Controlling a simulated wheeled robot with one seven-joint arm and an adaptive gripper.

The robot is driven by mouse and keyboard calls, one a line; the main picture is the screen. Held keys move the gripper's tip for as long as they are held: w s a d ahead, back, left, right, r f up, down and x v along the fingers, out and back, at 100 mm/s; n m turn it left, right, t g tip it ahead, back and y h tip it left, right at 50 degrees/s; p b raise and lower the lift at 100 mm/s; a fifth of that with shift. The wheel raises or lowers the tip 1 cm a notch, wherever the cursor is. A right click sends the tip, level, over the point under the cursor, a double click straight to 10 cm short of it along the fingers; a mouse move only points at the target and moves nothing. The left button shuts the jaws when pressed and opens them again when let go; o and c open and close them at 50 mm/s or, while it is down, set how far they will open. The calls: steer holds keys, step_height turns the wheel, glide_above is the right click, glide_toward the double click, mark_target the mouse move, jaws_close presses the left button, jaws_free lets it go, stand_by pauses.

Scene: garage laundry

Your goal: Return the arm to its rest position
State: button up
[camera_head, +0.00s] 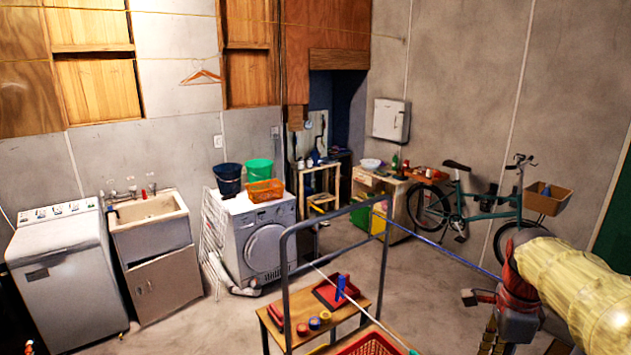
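My arm enters from the right edge as a thick pale-yellow link. It ends in a red and grey part at the lower right. No held object can be made out clearly. The end appears right of the wooden bench (361,309) in the picture.
A thin blue line (440,246) runs toward my arm. A green bicycle (470,217) stands behind.

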steer(key=s+a+f+n+t+b, duration=0.2)
steer(key=s+a+f+n+b, duration=0.4)
steer(key=a+f+n+b, duration=0.4)
steer(key=s+a+f+n+t+b, duration=0.3)
steer(key=s+a+f+n+b, duration=0.3)
steer(key=a+f+n+b, duration=0.4)
steer(key=f+n+b, duration=0.1)
steer(key=n+b, duration=0.1)
steer(key=b, duration=0.1)
steer(key=shift+f+n, duration=0.25)
steer(key=shift+n, duration=0.05)
